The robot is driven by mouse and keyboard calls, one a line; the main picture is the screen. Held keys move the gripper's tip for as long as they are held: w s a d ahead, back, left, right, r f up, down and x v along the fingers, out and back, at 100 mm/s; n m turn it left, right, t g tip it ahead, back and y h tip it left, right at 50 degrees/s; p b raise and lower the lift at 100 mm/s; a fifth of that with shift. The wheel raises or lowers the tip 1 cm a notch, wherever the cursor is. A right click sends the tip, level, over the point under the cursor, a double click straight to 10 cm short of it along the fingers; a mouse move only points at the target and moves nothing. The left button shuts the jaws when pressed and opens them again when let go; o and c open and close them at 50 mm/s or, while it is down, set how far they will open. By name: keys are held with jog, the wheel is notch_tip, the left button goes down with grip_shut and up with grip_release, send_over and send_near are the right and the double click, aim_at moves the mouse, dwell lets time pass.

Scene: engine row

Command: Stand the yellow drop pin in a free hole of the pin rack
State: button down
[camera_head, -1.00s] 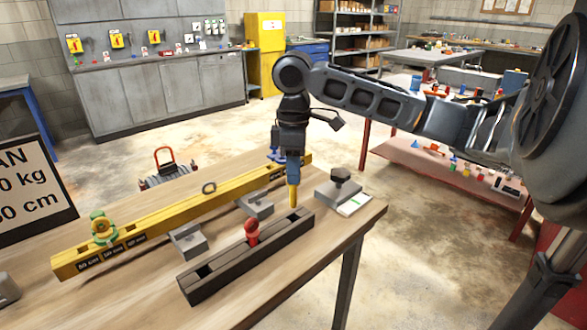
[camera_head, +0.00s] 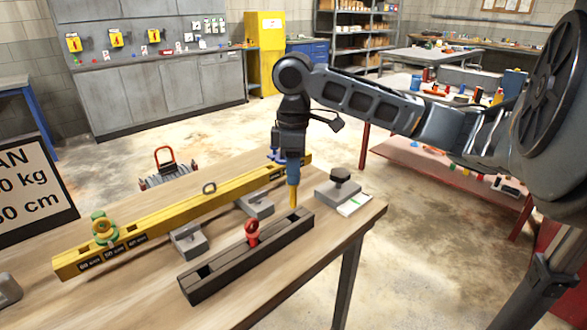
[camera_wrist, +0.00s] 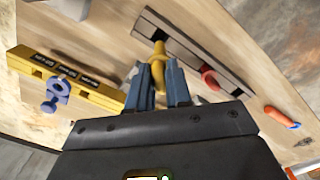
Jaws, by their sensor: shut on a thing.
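My gripper (camera_head: 293,183) points straight down, its blue fingers shut on the yellow drop pin (camera_head: 293,197). The pin is upright, and its lower end is over the right end of the dark pin rack (camera_head: 222,275). In the wrist view the pin (camera_wrist: 158,62) shows between the fingers (camera_wrist: 164,85), beside a dark hole near one end of the rack (camera_wrist: 222,66). I cannot tell whether its tip has entered the hole. A red pin (camera_head: 252,233) stands in the rack's middle. An open hole shows at the rack's left end.
A yellow bar (camera_head: 160,228) lies behind the rack on grey blocks (camera_head: 189,240), with a green pin (camera_head: 104,229) at its left and a blue pin (camera_head: 277,156) at its right. A grey block with a dark knob (camera_head: 339,188) stands right of my gripper. The table front is clear.

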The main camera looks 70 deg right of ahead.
aim_at(293, 205)
jog(key=shift+f+b, duration=2.55)
jog(key=shift+f, duration=1.3)
jog(key=c, duration=1)
grip_release()
jog(key=shift+o, duration=0.2)
jog(key=shift+r, duration=0.1)
notch_tip(293, 205, up, 8)
jog(key=shift+f, duration=0.2)
